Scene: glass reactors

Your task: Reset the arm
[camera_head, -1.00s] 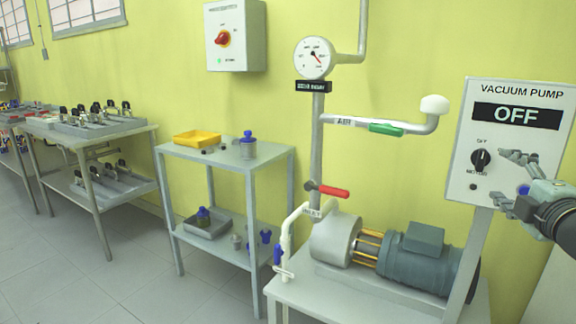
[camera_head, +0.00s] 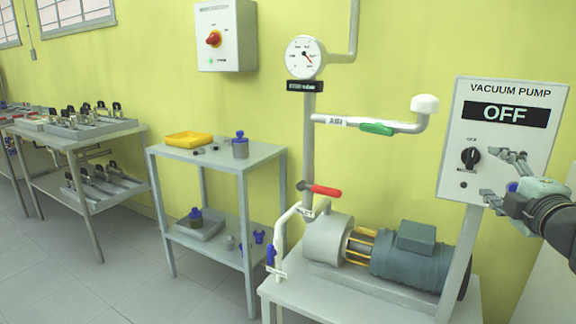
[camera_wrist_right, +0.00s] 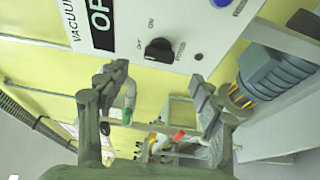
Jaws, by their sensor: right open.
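My right gripper (camera_head: 488,176) is at the right edge of the head view, in front of the vacuum pump control box (camera_head: 500,135). Its fingers are apart and hold nothing. The box display reads OFF, and its black knob (camera_head: 470,156) is just left of the fingertips. In the right wrist view the open fingers (camera_wrist_right: 160,90) frame a gap, with the knob (camera_wrist_right: 159,50) beyond them, apart from both fingers. My left gripper is not in the head view.
The vacuum pump (camera_head: 400,258) stands on a low table below the box. A grey shelf table (camera_head: 222,157) with a yellow tray (camera_head: 189,139) is to the left. Floor at lower left is clear.

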